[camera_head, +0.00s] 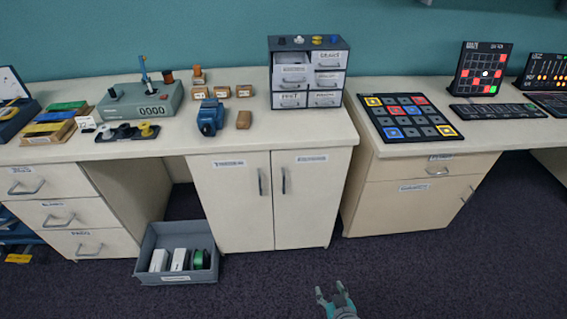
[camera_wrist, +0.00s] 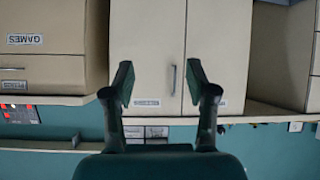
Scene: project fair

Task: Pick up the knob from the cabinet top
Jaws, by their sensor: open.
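A small grey drawer cabinet (camera_head: 344,72) with pale drawers stands on the counter. Several small knob-like pieces sit in a row on its top: a dark one (camera_head: 281,40), a whitish one (camera_head: 299,40), a yellow one (camera_head: 317,40) and another yellowish one (camera_head: 334,40). They are too small for me to tell their shapes. My gripper (camera_head: 336,297) is low over the floor in front of the counter, well away from the cabinet. In the wrist view, which is upside down, my gripper (camera_wrist: 161,82) is open and empty; part of the drawer cabinet (camera_wrist: 146,132) shows beyond it, but not its top.
A blue device (camera_head: 210,117), small wooden blocks (camera_head: 243,119) and a grey counter device (camera_head: 140,103) stand left of the cabinet. A button board (camera_head: 410,118) lies to the right. A grey crate (camera_head: 178,277) sits on the floor. The counter before the drawer cabinet is clear.

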